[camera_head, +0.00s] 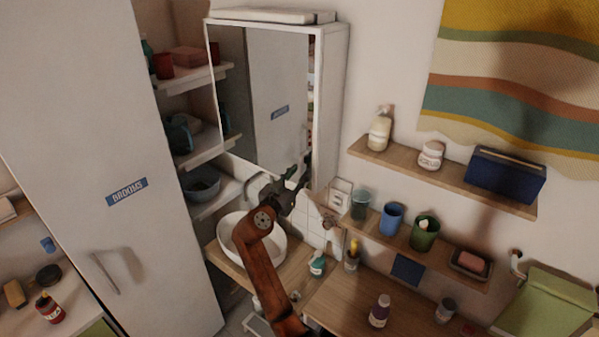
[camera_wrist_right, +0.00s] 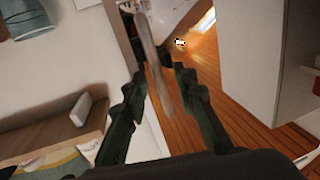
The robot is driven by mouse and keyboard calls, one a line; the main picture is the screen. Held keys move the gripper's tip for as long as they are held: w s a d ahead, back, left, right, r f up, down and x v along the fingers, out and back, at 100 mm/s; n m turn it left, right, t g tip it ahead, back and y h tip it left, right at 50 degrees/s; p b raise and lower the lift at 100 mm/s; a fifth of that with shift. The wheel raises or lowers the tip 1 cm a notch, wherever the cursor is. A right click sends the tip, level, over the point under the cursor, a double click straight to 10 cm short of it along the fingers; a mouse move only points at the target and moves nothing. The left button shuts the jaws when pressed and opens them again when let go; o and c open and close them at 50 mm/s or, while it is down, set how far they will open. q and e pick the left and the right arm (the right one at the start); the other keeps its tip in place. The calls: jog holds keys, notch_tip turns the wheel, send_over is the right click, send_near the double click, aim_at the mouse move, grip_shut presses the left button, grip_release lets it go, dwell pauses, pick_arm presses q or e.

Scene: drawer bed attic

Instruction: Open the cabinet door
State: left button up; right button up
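The wall cabinet (camera_head: 333,100) is white and has a mirrored door (camera_head: 262,95) that reflects the tall BROOMS cupboard. A narrow gap shows along the door's right edge, with some contents behind it, so the door looks slightly ajar. My right gripper (camera_head: 300,180) is at the lower right corner of this door, its arm reaching up from below. In the right wrist view, my right gripper (camera_wrist_right: 160,75) has its fingers apart, with a thin pale bar (camera_wrist_right: 153,55) between them. The bar may be the door's handle; I cannot tell whether the fingers touch it. My left gripper is out of view.
A tall white BROOMS cupboard (camera_head: 90,130) stands at left. A round white basin (camera_head: 240,238) sits below the cabinet. Wall shelves (camera_head: 375,160) with bottles and cups are close on the right. Open shelves (camera_head: 205,148) lie left of the mirror.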

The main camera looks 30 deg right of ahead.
grip_shut()
dwell(0.3)
dwell(0.5)
